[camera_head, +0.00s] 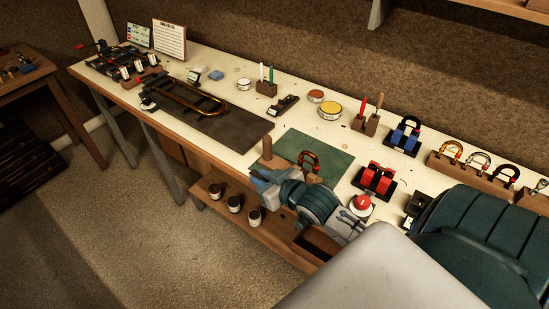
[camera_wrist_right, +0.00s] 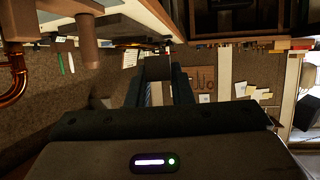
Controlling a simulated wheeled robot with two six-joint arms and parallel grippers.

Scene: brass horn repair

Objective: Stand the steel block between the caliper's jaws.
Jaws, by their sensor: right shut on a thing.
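My right gripper (camera_head: 264,178) is low over the front edge of the bench, by the green mat. In the right wrist view its two fingers (camera_wrist_right: 158,88) are shut on a dark, blocky piece, which I take to be the steel block (camera_wrist_right: 157,67). In the head view I cannot make out the held piece against the gripper. I cannot pick out the caliper or its jaws with certainty in either view. My left gripper is not in view.
A wooden peg (camera_head: 267,148) stands close beside my right gripper, and a copper-coloured bow (camera_head: 309,160) stands on the green mat (camera_head: 328,150). A red-padded stand (camera_head: 375,180) is to the right. Jars (camera_head: 235,204) sit on the shelf below. The dark mat (camera_head: 235,130) has free room.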

